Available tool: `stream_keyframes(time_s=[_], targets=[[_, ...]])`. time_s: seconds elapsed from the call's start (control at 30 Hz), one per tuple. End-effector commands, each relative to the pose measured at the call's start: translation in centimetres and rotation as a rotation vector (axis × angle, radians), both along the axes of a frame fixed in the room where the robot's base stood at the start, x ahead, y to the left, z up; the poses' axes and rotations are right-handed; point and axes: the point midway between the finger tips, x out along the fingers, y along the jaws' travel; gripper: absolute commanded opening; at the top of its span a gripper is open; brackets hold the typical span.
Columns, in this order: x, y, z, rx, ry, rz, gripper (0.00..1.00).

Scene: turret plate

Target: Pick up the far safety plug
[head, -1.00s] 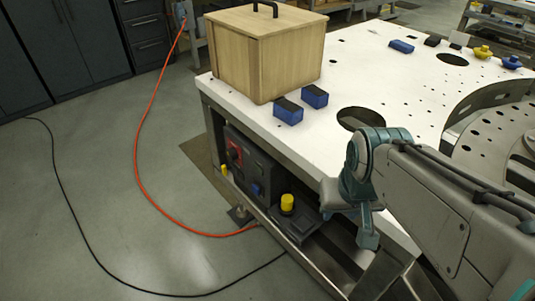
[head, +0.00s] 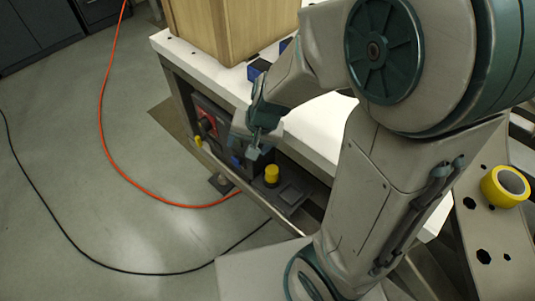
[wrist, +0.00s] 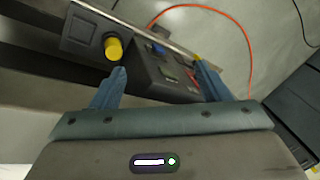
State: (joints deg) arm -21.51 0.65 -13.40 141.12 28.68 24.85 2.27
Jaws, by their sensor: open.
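The far safety plug (head: 198,142) is a small yellow piece at the left end of a dark control box under the white table. In the wrist view its yellow tip (wrist: 198,57) shows just beyond my right finger, partly hidden. A nearer, larger yellow plug (head: 272,173) stands on a grey plate at the right; it also shows in the wrist view (wrist: 113,48), beyond my left finger. My gripper (wrist: 160,68) is open and empty, above and in front of the dark box (wrist: 165,75). In the head view my gripper (head: 254,142) covers part of the box.
The white table's edge (head: 195,62) overhangs the box, with a wooden crate (head: 220,25) and blue blocks (head: 258,70) on top. A yellow tape roll (head: 505,187) lies at the right. An orange cable (head: 107,130) and a black cable cross the open floor.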

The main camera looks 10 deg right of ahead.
Motion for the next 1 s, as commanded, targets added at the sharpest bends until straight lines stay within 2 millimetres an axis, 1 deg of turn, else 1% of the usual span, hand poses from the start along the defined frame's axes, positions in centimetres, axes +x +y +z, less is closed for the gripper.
stream_keyframes(time_s=[0.03, 0.23, 0.37, 0.5, 0.6, 0.7, 0.83, 1.0], targets=[[0.5, 0.4, -1.9, -0.005, 0.012, -0.030, 0.70], [2.4, 0.8, -7.5, -0.052, 0.019, -0.171, 0.70], [3.2, 0.3, -11.3, -0.118, 0.010, -0.266, 0.70], [3.9, -0.8, -15.0, -0.212, -0.022, -0.360, 0.70], [4.2, -1.8, -17.1, -0.284, -0.053, -0.418, 0.70], [4.4, -2.9, -18.6, -0.352, -0.088, -0.465, 0.70], [4.5, -4.0, -19.7, -0.418, -0.128, -0.505, 0.70], [4.8, -4.9, -20.8, -0.452, -0.152, -0.528, 0.70]])
